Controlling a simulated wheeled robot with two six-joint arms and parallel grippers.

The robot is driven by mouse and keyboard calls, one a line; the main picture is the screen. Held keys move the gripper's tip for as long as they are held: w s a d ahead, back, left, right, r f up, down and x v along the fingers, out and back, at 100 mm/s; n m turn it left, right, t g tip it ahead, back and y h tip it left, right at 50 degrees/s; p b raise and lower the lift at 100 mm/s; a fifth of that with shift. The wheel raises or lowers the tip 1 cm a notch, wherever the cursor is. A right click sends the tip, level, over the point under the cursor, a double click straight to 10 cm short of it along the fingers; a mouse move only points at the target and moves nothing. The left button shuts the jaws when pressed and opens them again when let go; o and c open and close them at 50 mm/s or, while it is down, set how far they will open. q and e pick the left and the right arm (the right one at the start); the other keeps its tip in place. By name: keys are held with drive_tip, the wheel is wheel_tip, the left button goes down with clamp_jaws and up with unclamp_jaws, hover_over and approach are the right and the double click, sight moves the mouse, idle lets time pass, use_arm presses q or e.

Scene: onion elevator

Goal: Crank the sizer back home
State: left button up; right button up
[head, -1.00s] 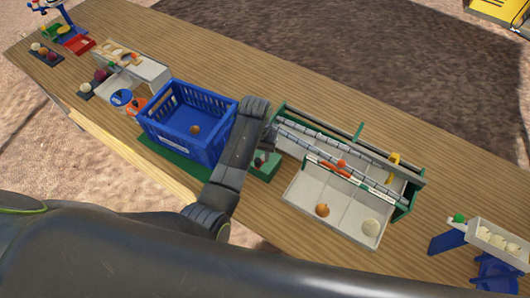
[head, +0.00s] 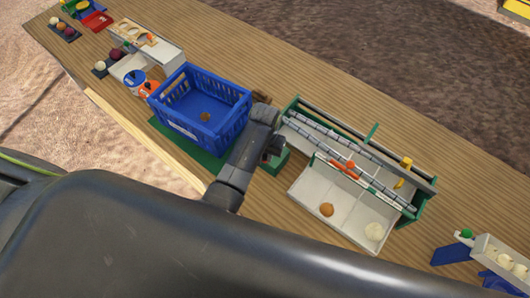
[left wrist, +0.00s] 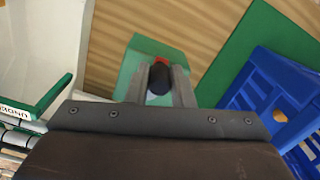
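The sizer (head: 372,150) is a long frame with grey rollers, green end plates and pale sorting trays. A green block (head: 280,160) stands at its left end, also seen in the left wrist view (left wrist: 172,50). A dark crank knob (left wrist: 159,78) with a bit of red beyond it sits over that block. My left gripper (head: 274,148) is at this end of the sizer. In the left wrist view its fingers (left wrist: 159,86) stand on both sides of the knob, which fills the space between them. The crank arm is mostly hidden. My right gripper is not in view.
A blue basket (head: 240,104) holding an onion stands close left of my left arm on a green mat (head: 160,129). An onion (head: 326,210) and a pale ball (head: 374,232) lie in the sizer's trays. A blue stand (head: 455,250) is at lower right. The table's far side is clear.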

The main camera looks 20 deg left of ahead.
use_arm(q)
clamp_jaws()
